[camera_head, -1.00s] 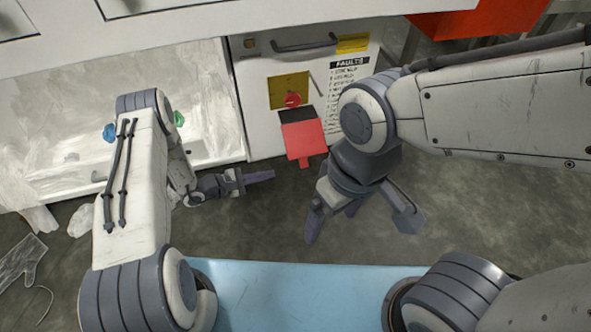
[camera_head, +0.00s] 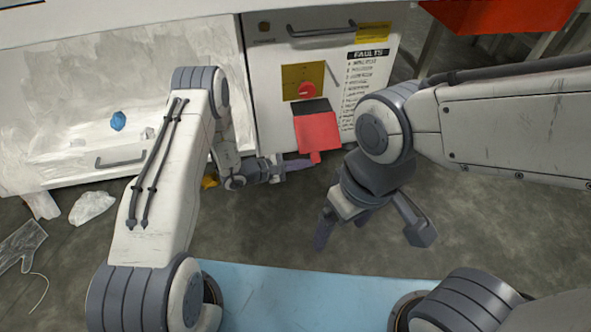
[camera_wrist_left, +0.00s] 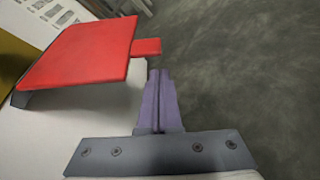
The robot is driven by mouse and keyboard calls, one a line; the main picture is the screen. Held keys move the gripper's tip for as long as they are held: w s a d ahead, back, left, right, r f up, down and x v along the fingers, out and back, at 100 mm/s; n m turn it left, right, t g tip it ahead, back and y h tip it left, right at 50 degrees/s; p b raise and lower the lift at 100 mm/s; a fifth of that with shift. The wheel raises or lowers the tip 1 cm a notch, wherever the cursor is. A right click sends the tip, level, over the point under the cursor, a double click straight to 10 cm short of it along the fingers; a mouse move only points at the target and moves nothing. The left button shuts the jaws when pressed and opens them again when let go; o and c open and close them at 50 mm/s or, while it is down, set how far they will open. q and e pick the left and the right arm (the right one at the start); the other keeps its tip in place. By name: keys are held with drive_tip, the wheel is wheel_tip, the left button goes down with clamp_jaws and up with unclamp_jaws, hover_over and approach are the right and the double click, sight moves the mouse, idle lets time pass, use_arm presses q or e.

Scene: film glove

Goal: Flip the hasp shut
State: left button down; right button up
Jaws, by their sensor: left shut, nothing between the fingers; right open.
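The hasp is a red plate (camera_head: 318,132) with a small tab (camera_head: 315,157) on its lower edge. It stands out from the front of the white cabinet, below a red knob (camera_head: 307,90) on a yellow plate (camera_head: 304,72). The red plate also shows in the left wrist view (camera_wrist_left: 85,50), with its tab (camera_wrist_left: 146,47) toward the fingers. My left gripper (camera_head: 308,163) is shut and empty, its tips close by the tab; I cannot tell whether they touch. In the left wrist view its fingers (camera_wrist_left: 157,75) are together just below the tab. My right gripper (camera_head: 370,238) is open and empty, lower right.
A "FAULTS" list (camera_head: 367,85) is on the cabinet front, with a handle (camera_head: 322,30) above. A red bin (camera_head: 495,14) is at the upper right. A plastic bag (camera_head: 92,207) and a clear glove shape (camera_head: 22,243) lie on the floor at left.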

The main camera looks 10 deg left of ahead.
use_arm(q)
drive_tip(key=shift+s+d+r+b, duration=0.25)
drive_tip(key=shift+s+r, duration=0.35)
drive_tip(key=shift+r, duration=0.3)
